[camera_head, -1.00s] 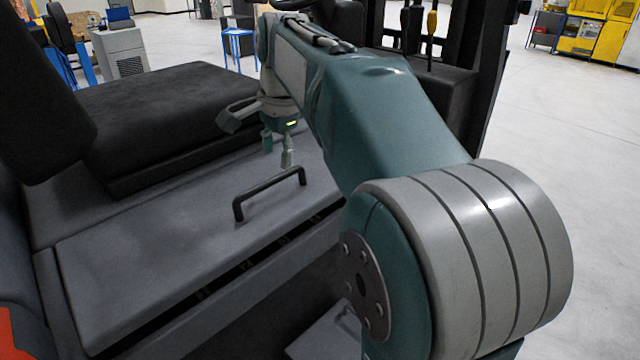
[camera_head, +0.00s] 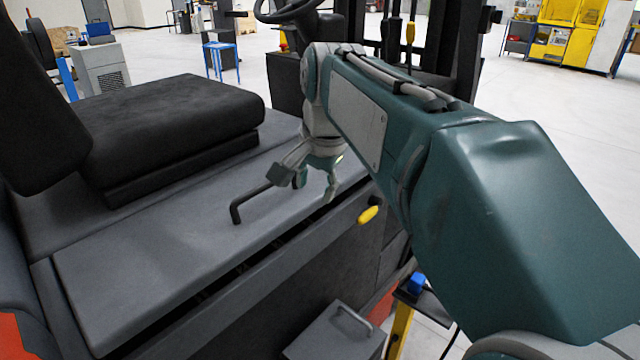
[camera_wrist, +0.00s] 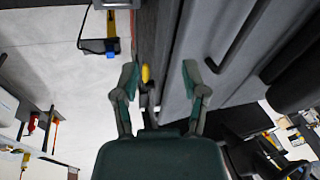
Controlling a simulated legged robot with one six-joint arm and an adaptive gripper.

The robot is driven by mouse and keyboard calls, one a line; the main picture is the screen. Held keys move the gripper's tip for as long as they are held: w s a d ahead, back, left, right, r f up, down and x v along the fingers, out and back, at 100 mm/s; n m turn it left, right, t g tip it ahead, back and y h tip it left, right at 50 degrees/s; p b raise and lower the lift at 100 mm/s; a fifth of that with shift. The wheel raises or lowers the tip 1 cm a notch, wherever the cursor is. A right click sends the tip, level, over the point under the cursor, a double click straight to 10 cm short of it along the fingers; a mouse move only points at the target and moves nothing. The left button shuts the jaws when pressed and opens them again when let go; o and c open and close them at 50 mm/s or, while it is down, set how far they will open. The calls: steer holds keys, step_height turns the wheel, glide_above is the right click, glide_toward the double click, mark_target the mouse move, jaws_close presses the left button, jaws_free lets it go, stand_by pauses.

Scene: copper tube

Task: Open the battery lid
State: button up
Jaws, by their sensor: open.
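The battery lid (camera_head: 150,255) is a long grey panel beside the black seat, and it lies closed. Its black bar handle (camera_head: 236,207) stands on top; its right end is hidden behind my gripper in the head view. My gripper (camera_head: 314,190) is open over the right end of the lid, close to the handle.
The black seat (camera_head: 165,115) rises behind the lid. A yellow-tipped lever (camera_head: 368,214) sticks out at the vehicle's side, right of my gripper. A grey box with a handle (camera_head: 335,335) and a yellow stand with a blue item (camera_head: 414,284) are below.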

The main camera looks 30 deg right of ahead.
steer(key=c, duration=0.4)
steer(key=shift+f, duration=0.35)
jaws_close()
steer(key=w+d+f+m+t+y, duration=0.1)
steer(key=d+f+m+t+y, duration=0.65)
steer(key=m, duration=1.25)
steer(key=w+f+t+h, duration=0.1)
steer(key=w+f+h, duration=0.2)
steer(key=w+f, duration=0.3)
steer(key=shift+w+f, duration=0.25)
steer(key=shift+w, duration=1)
